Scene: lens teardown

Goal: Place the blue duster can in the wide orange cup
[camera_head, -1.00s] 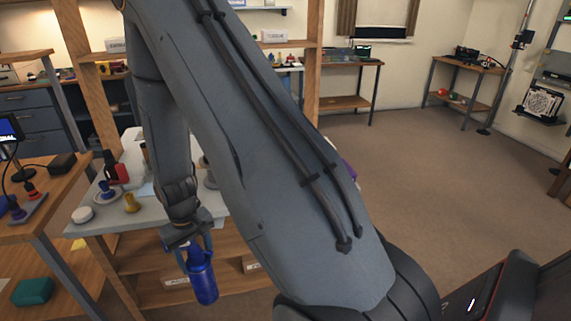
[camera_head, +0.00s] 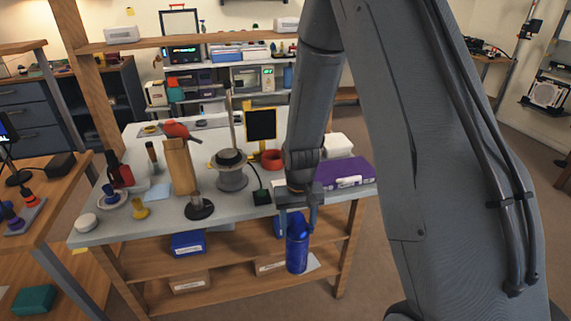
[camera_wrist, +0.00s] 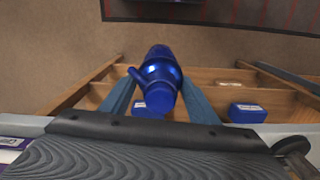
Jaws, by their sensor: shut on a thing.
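The blue duster can (camera_head: 297,252) hangs upright from my gripper (camera_head: 297,212), in front of the workbench's near edge and below its top. My gripper is shut on the can's upper part. In the wrist view the can (camera_wrist: 162,72) sits between the two fingers (camera_wrist: 160,95), its body pointing away from me. A wide orange-red cup (camera_head: 272,160) stands on the bench behind the can, right of the black panel's lower edge. It is small in the head view, and its inside is hard to make out. The cup does not show in the wrist view.
The grey bench top (camera_head: 120,228) holds a grey round stand with a rod (camera_head: 231,178), a wooden block (camera_head: 180,168), a dark upright panel (camera_head: 261,125) and a purple case (camera_head: 345,173). Blue bins (camera_head: 188,243) sit on the shelf below. Floor is open at right.

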